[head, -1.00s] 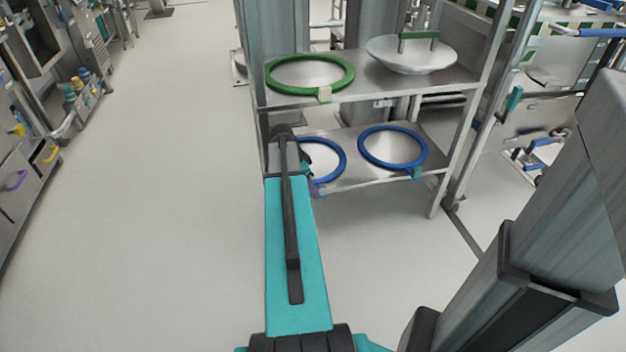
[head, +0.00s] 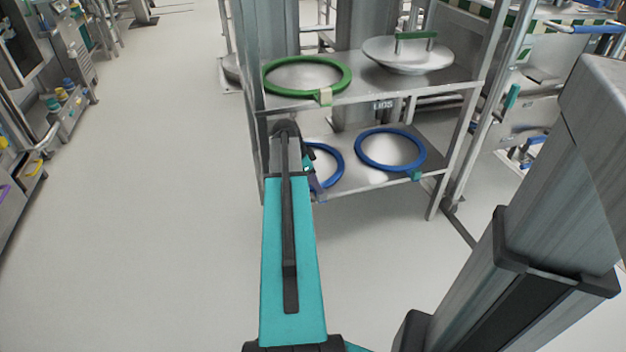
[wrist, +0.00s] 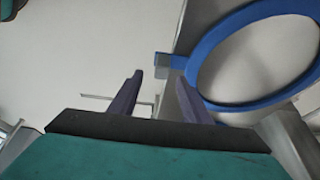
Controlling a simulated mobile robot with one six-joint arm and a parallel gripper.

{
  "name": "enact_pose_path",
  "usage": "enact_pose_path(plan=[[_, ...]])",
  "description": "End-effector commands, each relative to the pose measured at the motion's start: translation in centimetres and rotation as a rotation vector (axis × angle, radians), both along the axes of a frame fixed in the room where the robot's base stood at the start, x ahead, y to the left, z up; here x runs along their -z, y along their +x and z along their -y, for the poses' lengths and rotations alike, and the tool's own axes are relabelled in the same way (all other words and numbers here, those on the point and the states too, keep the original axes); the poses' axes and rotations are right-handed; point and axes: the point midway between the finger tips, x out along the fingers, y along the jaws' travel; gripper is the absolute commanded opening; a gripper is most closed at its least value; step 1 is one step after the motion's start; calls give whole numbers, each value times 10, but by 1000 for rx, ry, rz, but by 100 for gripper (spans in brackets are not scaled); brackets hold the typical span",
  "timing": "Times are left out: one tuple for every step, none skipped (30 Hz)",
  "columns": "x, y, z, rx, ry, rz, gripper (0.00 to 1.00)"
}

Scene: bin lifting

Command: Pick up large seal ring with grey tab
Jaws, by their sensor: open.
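A blue seal ring (head: 341,165) lies on the lower shelf at its left end, partly hidden behind my arm in the head view. In the wrist view a large blue ring (wrist: 220,32) fills the upper right, with a small blue-grey tab (wrist: 172,61) on its left side. I take it to be the same ring. My gripper (wrist: 160,80) is open and empty. Its two purple fingers point towards the tab, which appears just beyond the right fingertip, apart from it. In the head view my arm hides most of the gripper.
A second blue ring (head: 359,151) with a teal tab lies to the right on the lower shelf (head: 400,190). The upper shelf (head: 365,92) holds a green ring (head: 348,80) with a beige tab and a lid (head: 400,58) with a green handle. Open floor lies left.

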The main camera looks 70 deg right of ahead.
Motion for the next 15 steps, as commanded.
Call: enact_pose_path(plan=[[4, -2, 1, 1, 0, 0, 44], [6, -2, 2, 1, 0, 0, 44], [9, -4, 3, 3, 1, -1, 44], [12, -5, 4, 3, 2, -1, 44], [14, -6, 4, 4, 1, -1, 44], [17, -7, 5, 4, 1, -1, 44], [19, -7, 6, 4, 1, -1, 44], [20, -8, 6, 4, 1, -1, 44], [21, -8, 6, 4, 1, -1, 44], [21, -9, 7, 4, 1, -1, 44], [21, -9, 7, 4, 1, 0, 44], [21, -9, 7, 4, 0, 0, 44], [21, -9, 7, 4, 0, 0, 44], [21, -9, 7, 4, 0, 0, 44], [20, -9, 7, 4, 0, 0, 44]])
